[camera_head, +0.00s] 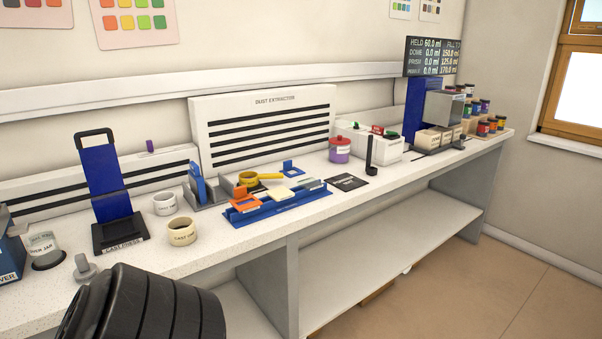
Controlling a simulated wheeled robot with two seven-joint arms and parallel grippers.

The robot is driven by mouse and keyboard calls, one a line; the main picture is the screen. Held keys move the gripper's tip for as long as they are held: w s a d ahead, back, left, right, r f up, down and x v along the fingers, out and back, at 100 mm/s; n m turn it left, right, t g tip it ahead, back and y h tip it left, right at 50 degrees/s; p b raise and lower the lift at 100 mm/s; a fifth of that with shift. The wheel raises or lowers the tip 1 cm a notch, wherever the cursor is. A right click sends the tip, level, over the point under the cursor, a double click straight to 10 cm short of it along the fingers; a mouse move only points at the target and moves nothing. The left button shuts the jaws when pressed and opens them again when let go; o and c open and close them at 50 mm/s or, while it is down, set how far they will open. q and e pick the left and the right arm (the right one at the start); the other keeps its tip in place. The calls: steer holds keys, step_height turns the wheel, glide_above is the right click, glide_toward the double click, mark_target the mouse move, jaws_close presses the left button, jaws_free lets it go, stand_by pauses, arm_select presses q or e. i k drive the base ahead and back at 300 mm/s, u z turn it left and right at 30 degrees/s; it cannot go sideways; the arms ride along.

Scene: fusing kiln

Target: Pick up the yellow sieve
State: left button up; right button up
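The yellow sieve (248,179) lies toward the back of the bench, in front of the dust extractor. Its handle points to the right. An orange piece (244,203) and a blue rack (280,208) stand just in front of it and may hide part of its lower edge. Neither of my grippers is in view, and nothing holds the sieve.
A blue and grey stand (196,184) is left of the sieve, with a cream cup (181,231) and a white cup (165,204) farther left. A pink-red jar (340,149) stands to the right. A black ribbed shape fills the bottom left.

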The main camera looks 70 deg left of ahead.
mark_target(247, 178)
steer(key=u, duration=0.6)
steer(key=i, duration=1.4)
steer(key=u, duration=1.3)
